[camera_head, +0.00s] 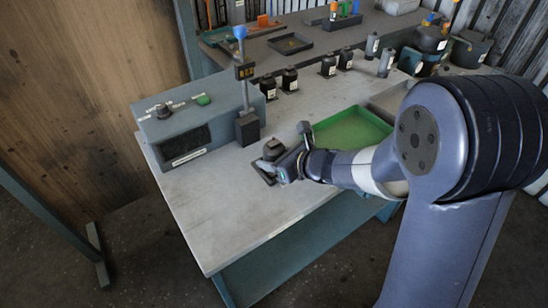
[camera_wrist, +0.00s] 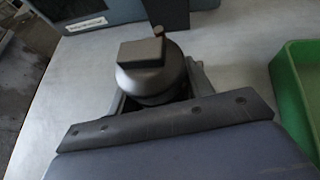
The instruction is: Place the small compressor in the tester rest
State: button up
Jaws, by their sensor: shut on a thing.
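My gripper (camera_head: 268,166) is shut on a small dark compressor (camera_head: 273,149), low over the front left of the bench. In the wrist view the compressor (camera_wrist: 150,78) is a rounded dark body with a boxy cap and a short stub on top. It looks roughly upright between the fingers; its underside is hidden, so I cannot tell whether it touches the bench. The grey tester (camera_head: 184,128) stands behind and to the left, with a dark window and a green button. A post with a blue knob (camera_head: 240,32) rises from a dark block (camera_head: 247,128) beside it. I cannot clearly make out the rest.
A green tray (camera_head: 352,132) lies right of my gripper, partly behind my arm; its wall shows in the wrist view (camera_wrist: 290,105). Several small black compressors (camera_head: 290,80) and grey cylinders (camera_head: 386,63) stand along the bench's back. The bench's front left (camera_head: 225,215) is bare.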

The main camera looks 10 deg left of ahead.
jog(key=shift+f, duration=0.1)
jog(key=o, duration=1.4)
jog(key=shift+r, duration=0.2)
jog(key=v, duration=1.2)
jog(key=shift+f+p, duration=0.1)
jog(key=shift+p, duration=0.2)
